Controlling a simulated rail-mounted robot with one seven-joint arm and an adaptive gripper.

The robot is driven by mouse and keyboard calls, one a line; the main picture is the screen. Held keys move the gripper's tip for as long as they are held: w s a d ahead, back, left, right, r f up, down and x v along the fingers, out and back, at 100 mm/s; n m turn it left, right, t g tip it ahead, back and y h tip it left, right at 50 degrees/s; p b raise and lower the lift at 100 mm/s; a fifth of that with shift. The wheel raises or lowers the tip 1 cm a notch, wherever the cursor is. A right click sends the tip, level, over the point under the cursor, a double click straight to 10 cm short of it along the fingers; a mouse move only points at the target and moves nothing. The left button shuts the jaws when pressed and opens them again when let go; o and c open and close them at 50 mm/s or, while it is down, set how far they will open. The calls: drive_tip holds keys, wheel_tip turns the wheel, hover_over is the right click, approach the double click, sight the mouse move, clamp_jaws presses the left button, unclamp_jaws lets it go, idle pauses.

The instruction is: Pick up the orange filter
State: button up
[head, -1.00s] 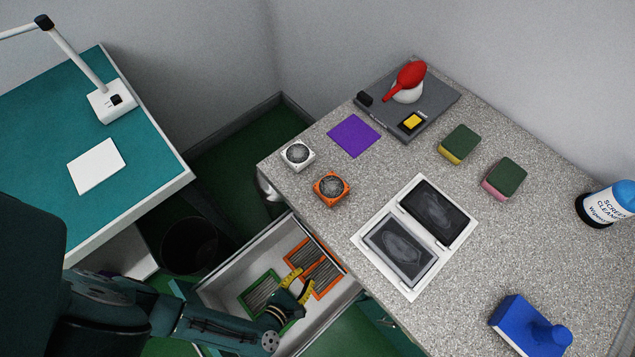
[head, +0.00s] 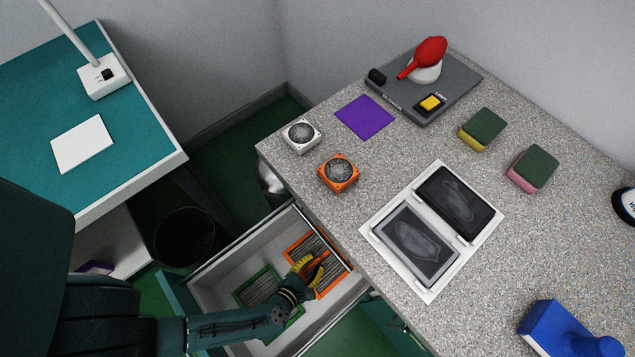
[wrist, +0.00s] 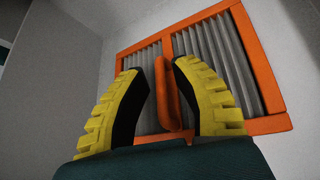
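The orange filter (head: 311,246) lies in the open drawer, with an orange frame and grey pleats. It fills much of the wrist view (wrist: 222,52), where an upright orange bar (wrist: 168,95) runs down its middle. My gripper (head: 311,264) is over this filter in the head view and hides part of it. In the wrist view my gripper (wrist: 156,68) is open, with one yellow finger on each side of the bar. The right fingertip looks very close to the bar; I cannot tell whether it touches. A gap shows on the left.
A green-framed filter (head: 259,288) lies beside it in the drawer (head: 222,268). The drawer walls and the speckled counter's edge (head: 335,243) are close to my gripper. An orange fan (head: 338,173) and a white fan (head: 301,136) sit on the counter above.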

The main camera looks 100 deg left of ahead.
drive_tip(key=shift+x, duration=0.8)
drive_tip(key=shift+r, duration=0.1)
drive_tip(key=shift+o, duration=0.2)
clamp_jaws()
drive_tip(key=shift+r, duration=0.15)
